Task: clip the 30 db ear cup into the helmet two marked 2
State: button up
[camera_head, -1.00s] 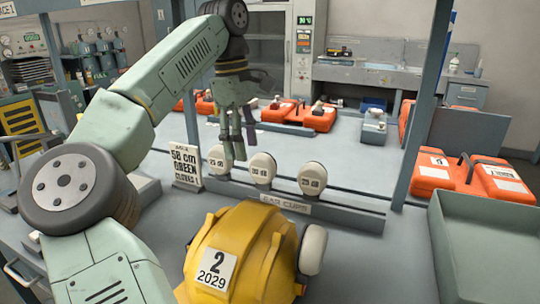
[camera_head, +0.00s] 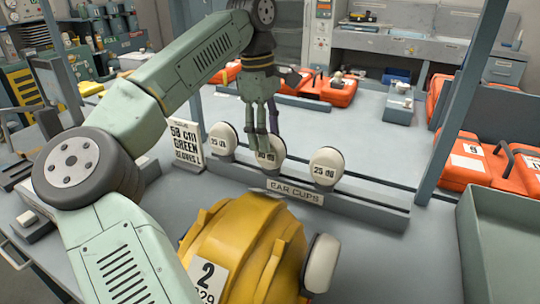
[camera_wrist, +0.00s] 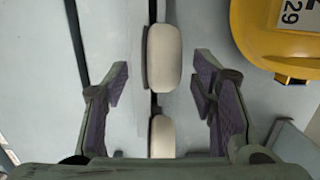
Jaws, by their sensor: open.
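Three pale ear cups stand in a row on the rack labelled EAR CUPS (camera_head: 296,191). The left cup (camera_head: 222,139) and right cup (camera_head: 327,168) show labels that look like 25 dB. The middle cup (camera_head: 279,146) is partly hidden by my gripper (camera_head: 262,136), and its label seems to begin with 30. My gripper is open over the middle cup; in the wrist view its fingers stand apart on either side of a cup (camera_wrist: 164,56), with another cup (camera_wrist: 162,137) nearer the palm. The yellow helmet (camera_head: 235,245) marked 2 lies in front, with a white cup (camera_head: 322,262) on its right side.
A sign (camera_head: 186,145) reading 58 cm, green, gloves stands left of the rack. Orange cases (camera_head: 470,160) lie at the right, near a grey-green tray (camera_head: 500,230) and a post (camera_head: 462,105). The bench behind the rack is mostly clear.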

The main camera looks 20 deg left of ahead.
aim_at(270, 175)
jog(key=f, duration=0.4)
jog(key=shift+s+d+p, duration=0.25)
jog(key=shift+d+p, duration=0.1)
jog(key=shift+d, duration=0.05)
jog(key=shift+c, duration=0.3)
grip_shut()
